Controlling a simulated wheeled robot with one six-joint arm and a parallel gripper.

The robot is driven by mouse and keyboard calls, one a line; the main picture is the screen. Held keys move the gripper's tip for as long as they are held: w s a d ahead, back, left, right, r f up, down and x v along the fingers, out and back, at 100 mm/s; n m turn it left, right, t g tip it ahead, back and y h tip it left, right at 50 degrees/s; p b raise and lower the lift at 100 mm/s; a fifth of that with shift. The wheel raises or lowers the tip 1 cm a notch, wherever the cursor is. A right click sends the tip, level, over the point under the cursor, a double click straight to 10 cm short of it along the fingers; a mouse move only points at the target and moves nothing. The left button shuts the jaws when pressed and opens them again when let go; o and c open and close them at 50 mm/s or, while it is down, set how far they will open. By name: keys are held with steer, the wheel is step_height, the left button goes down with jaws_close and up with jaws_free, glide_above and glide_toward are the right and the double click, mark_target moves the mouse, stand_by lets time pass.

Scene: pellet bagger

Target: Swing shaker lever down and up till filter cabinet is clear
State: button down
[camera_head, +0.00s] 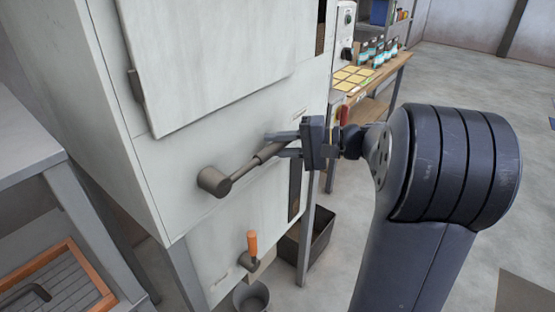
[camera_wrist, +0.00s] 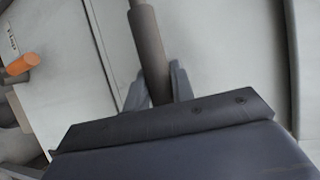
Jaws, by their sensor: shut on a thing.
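The filter cabinet (camera_head: 165,180) is a tall pale grey box at the left and middle of the head view. The shaker lever (camera_head: 242,169) is a thin rod with a dark grip, set on a round hub (camera_head: 213,181) on the cabinet's front. It points right and a little upward from the hub. My gripper (camera_head: 283,146) is shut on the lever's grip, near its end. The wrist view shows the grip (camera_wrist: 148,48) between my two fingers (camera_wrist: 158,88). The cabinet's inside is hidden.
Below the lever is an orange-handled valve (camera_head: 252,243), with a bucket (camera_head: 250,297) under it. A dark bin (camera_head: 318,235) stands beneath the cabinet's right side. A grey bench (camera_head: 30,140) is at left. A wooden table (camera_head: 384,72) stands behind. The floor at right is mostly open.

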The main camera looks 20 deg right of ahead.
steer(key=shift+s+a+r+n+h, duration=0.1)
steer(key=shift+r+n+h, duration=0.35)
steer(key=shift+r, duration=0.6)
steer(key=shift+a+r+n+h, duration=0.1)
steer(key=shift+r+n+h, duration=0.15)
steer(key=shift+r+n, duration=0.55)
steer(key=shift+r+m, duration=0.25)
steer(key=c, duration=1.2)
jaws_free()
steer(key=b+v, duration=0.1)
steer(key=v, duration=1)
steer(key=shift+a+f, duration=0.1)
